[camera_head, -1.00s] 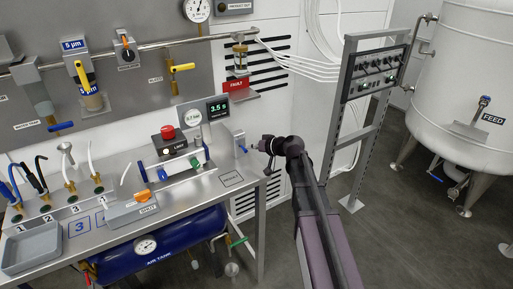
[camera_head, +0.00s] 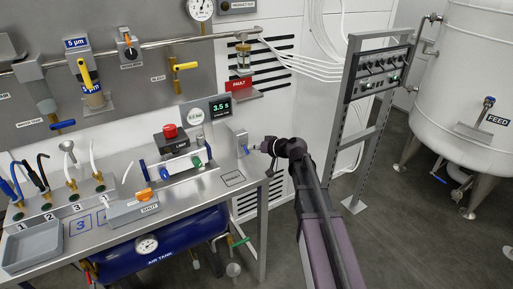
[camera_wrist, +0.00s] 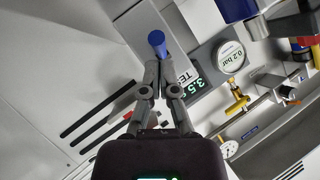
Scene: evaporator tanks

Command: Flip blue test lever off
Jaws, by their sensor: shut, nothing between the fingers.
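The blue test lever (camera_wrist: 156,38) sticks out of a light grey box (camera_wrist: 178,69) beside the display marked TEST. In the head view the lever (camera_head: 245,149) shows as a small blue tip at the right end of the bench, on the side of the grey box (camera_head: 240,138). My gripper (camera_wrist: 158,66) is shut and empty. Its fingertips lie just below the blue knob in the wrist picture; I cannot tell whether they touch it. In the head view my gripper (camera_head: 258,148) is just right of the lever, its fingertips small and hard to make out.
The display (camera_head: 219,107) reads 3.5 s, with a round gauge (camera_head: 195,116) beside it. A red button (camera_head: 170,131) and a clear-and-green cylinder fixture (camera_head: 183,168) stand left of the lever. A grey rack (camera_head: 370,110) stands right of my arm.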

